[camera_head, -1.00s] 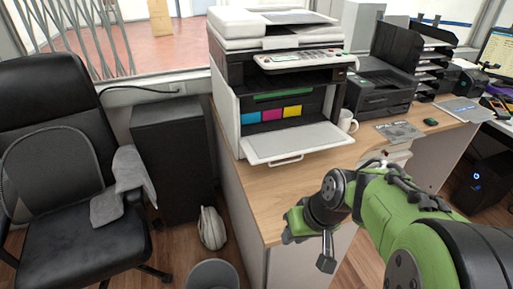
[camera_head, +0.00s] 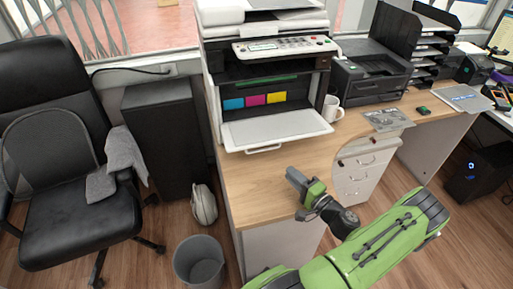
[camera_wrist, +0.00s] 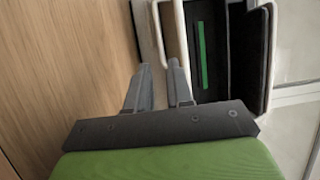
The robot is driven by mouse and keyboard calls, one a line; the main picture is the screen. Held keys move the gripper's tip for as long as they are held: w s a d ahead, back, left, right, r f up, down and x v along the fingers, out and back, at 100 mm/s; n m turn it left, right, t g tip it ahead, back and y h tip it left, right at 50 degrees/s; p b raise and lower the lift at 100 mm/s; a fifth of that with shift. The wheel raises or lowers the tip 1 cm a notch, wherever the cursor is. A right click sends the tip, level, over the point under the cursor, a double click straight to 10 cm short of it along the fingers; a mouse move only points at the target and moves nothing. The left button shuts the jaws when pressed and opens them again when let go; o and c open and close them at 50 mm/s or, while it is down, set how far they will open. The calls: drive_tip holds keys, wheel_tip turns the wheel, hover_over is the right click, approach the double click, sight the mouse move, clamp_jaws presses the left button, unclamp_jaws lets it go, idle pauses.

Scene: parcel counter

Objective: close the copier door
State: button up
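The copier (camera_head: 262,60) stands on the wooden counter (camera_head: 262,182). Its front door (camera_head: 278,128) is a white flap folded down flat, with a bar handle (camera_head: 264,149) along its front edge. Colored cartridges show in the opening behind it. My gripper (camera_head: 291,173) is over the counter, in front of the door and a little below it in the picture, apart from the handle. In the wrist view my gripper (camera_wrist: 159,66) has its two fingers apart with nothing between them. The copier's dark interior with a green strip (camera_wrist: 201,55) shows beyond them, turned sideways.
A white mug (camera_head: 332,108) and a black printer (camera_head: 368,78) stand right of the copier. A flat booklet (camera_head: 388,120) lies on the counter. A dark cabinet (camera_head: 165,135), an office chair (camera_head: 75,205) and a waste bin (camera_head: 199,262) are at the left.

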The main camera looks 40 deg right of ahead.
sight(264, 149)
drive_tip(key=w, duration=0.4)
drive_tip(key=w+d+b, duration=0.1)
drive_tip(key=w, duration=0.4)
drive_tip(key=w+b, duration=0.1)
drive_tip(key=w, duration=0.4)
drive_tip(key=shift+w+d+r, duration=0.25)
clamp_jaws()
